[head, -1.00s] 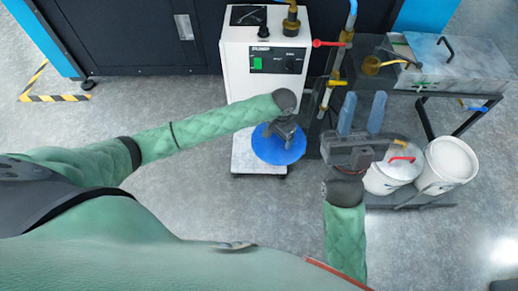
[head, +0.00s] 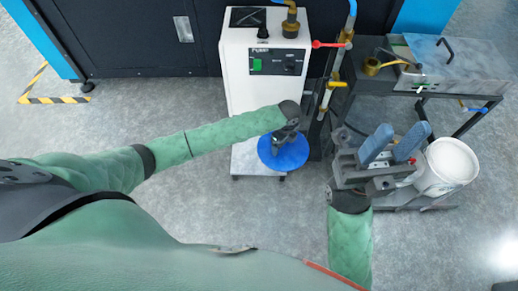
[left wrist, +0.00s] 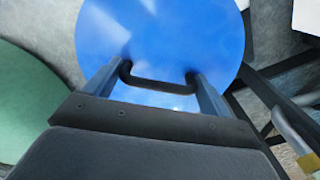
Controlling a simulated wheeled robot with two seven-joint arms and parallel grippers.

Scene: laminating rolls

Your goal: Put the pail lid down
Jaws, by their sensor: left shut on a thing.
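The pail lid (head: 292,157) is a round blue disc, held in front of the white pump unit in the head view. In the left wrist view the lid (left wrist: 165,40) fills the upper middle, with a black bar handle (left wrist: 160,84) on it. My left gripper (head: 288,138) is shut on this handle, its two fingers at the handle's ends. My right gripper (head: 393,143) has its two blue fingers spread apart, with nothing seen between them. It is above the low rack at the right and hides much of what is under it.
The white pump unit (head: 262,100) stands behind the lid. A white pail (head: 452,162) stands at the right, beside my right gripper. A bench with a metal box (head: 455,65) and a brass pipe with valves (head: 333,85) is behind. The floor at the left is clear.

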